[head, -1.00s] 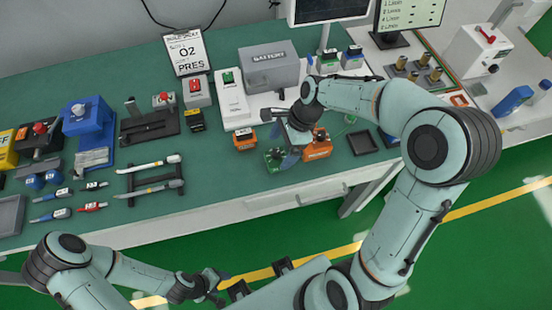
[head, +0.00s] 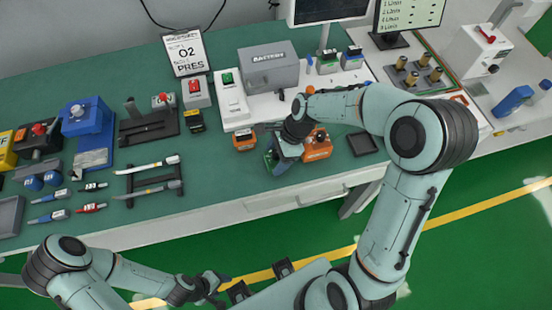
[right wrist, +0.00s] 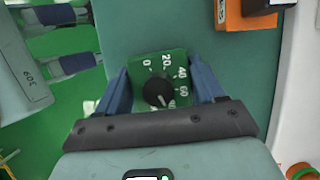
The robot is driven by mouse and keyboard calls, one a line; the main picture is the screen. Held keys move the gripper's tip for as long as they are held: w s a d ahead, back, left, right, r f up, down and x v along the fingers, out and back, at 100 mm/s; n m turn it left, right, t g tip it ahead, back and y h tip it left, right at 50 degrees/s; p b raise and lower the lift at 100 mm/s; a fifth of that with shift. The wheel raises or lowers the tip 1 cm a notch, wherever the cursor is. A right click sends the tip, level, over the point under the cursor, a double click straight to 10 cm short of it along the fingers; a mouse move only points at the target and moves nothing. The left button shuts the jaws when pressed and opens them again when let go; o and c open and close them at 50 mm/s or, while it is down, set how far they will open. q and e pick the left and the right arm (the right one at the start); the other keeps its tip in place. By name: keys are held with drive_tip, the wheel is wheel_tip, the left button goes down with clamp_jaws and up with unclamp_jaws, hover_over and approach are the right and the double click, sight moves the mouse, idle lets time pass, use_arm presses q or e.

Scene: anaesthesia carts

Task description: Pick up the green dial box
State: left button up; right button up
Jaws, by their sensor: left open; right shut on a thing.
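The green dial box (right wrist: 160,80) has a black knob and white scale numbers on its face. In the right wrist view it sits between the two blue fingers of my right gripper (right wrist: 160,92), which is shut on it. In the head view the green dial box (head: 270,160) is mostly hidden by my right gripper (head: 280,160), near the table's front edge. I cannot tell whether the box touches the table. My left gripper (head: 212,288) is open, low in front of the table, away from the box.
Orange boxes stand close on both sides: one at the left (head: 244,139) and one at the right (head: 317,145). A dark tray (head: 361,143) lies further right. The green table (head: 215,165) is clear between the rack and the box.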

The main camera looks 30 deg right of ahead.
drive_tip(key=shift+r, duration=0.1)
use_arm(q)
drive_tip(key=w+r+p, duration=0.1)
drive_tip(key=r, duration=0.1)
drive_tip(key=w+r+p, duration=0.1)
drive_tip(key=r+p, duration=0.1)
drive_tip(key=shift+w, duration=0.4)
use_arm(e)
wheel_tip(320, 180, up, 20)
